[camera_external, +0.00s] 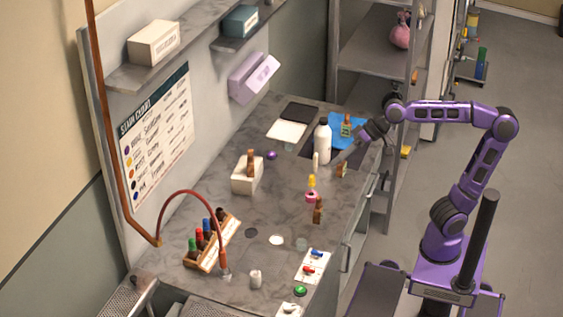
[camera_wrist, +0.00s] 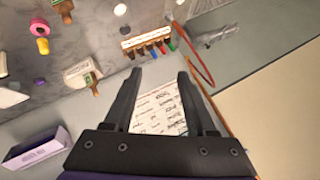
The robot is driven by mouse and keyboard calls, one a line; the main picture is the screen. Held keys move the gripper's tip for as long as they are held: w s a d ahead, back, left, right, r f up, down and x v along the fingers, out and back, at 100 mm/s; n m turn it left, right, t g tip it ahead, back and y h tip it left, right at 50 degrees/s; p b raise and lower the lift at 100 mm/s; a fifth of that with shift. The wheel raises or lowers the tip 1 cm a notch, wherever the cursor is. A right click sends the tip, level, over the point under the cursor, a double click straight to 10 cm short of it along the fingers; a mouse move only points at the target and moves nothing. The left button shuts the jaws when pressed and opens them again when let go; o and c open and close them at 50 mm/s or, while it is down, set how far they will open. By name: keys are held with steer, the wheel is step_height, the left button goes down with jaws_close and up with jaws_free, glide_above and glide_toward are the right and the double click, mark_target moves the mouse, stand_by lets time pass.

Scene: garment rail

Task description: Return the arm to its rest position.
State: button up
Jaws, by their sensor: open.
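My gripper (camera_external: 341,160) is at the end of my purple arm, which reaches left from its base over the right side of the grey counter (camera_external: 245,275). In the wrist view my gripper (camera_wrist: 157,76) has its two dark fingers apart with nothing held between them. Beyond the fingers that view shows the stain chart (camera_wrist: 160,112) and the rack of bottles (camera_wrist: 147,43). In the external view a white bottle (camera_external: 322,142) stands left of the gripper.
A metal shelf unit (camera_external: 375,55) stands behind my arm. Floor right of my base is clear.

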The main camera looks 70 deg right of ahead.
steer(key=s+d+f+n+g+h, duration=0.2)
steer(key=s+d+f+h, duration=0.3)
steer(key=s+f, duration=0.5)
steer(key=s+d, duration=0.1)
steer(key=s, duration=0.2)
steer(key=shift+s+f+p, duration=0.25)
steer(key=shift+f+p, duration=0.05)
